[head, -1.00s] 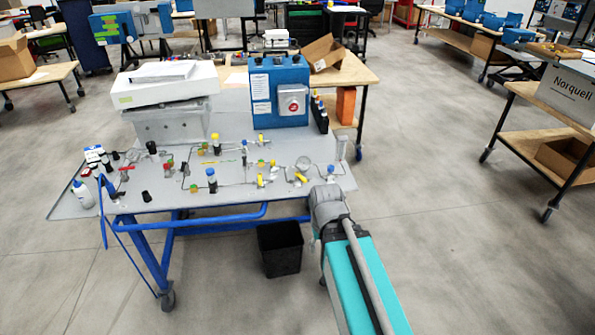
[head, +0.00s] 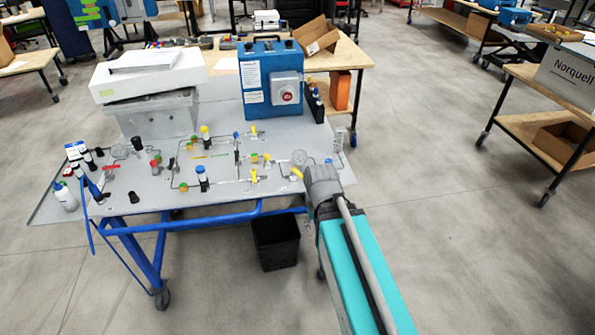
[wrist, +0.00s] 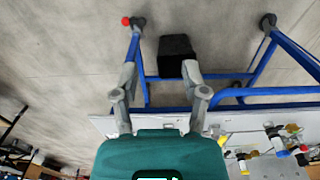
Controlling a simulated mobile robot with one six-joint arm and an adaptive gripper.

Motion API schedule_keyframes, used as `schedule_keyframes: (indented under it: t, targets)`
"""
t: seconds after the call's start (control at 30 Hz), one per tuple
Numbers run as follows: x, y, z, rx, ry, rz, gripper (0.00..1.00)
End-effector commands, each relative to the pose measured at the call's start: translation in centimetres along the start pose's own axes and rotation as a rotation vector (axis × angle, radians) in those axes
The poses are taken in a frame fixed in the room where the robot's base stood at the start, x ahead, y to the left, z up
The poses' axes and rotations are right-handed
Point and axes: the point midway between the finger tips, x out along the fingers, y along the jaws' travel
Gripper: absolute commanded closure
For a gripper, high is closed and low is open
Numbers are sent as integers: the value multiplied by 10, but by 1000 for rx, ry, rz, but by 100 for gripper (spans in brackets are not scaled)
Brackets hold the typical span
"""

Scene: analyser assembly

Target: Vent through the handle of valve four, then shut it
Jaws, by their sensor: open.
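The grey valve panel (head: 290,191) lies on top of a blue-framed cart. It carries small valves with yellow, red and blue handles, thin tubing and round gauges. A yellow handle (head: 297,173) shows just left of my wrist in the head view. Another yellow handle (head: 254,176) sits further left, and a red handle (head: 111,168) is at the far left. I cannot read which one is valve four. My gripper (wrist: 159,68) is open and empty in the wrist view, its fingers over the panel's edge with floor beyond. In the head view my wrist hides the fingers.
A black bin (head: 276,242) stands on the floor below the panel's front edge. A blue box with a red knob (head: 287,95) and a white instrument (head: 152,75) stand at the panel's back. A white bottle (head: 65,197) is at the left.

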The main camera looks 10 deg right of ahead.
Motion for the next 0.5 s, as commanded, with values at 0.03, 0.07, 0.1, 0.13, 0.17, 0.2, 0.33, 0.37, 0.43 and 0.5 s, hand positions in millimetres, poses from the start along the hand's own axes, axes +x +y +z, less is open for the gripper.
schedule_keyframes:
  t: [0.03, 0.07, 0.1, 0.13, 0.17, 0.2, 0.33, 0.37, 0.43, 0.5]
  targets:
    - [0, 0, 0, 0, 0, 0, 43]
    - [0, 0, 0, 0, 0, 0, 43]
    - [0, 0, -1, -1, 0, 0, 43]
    - [-1, 0, -2, -1, 0, 0, 43]
    - [-1, 0, -3, -3, 0, 0, 43]
    - [-2, 0, -6, -6, 0, 0, 43]
    - [-9, 0, -23, -26, 0, 0, 43]
    - [-11, 0, -29, -34, 0, 0, 43]
    - [-17, 2, -46, -55, 0, 0, 43]
    - [-24, 4, -67, -79, 0, 0, 43]
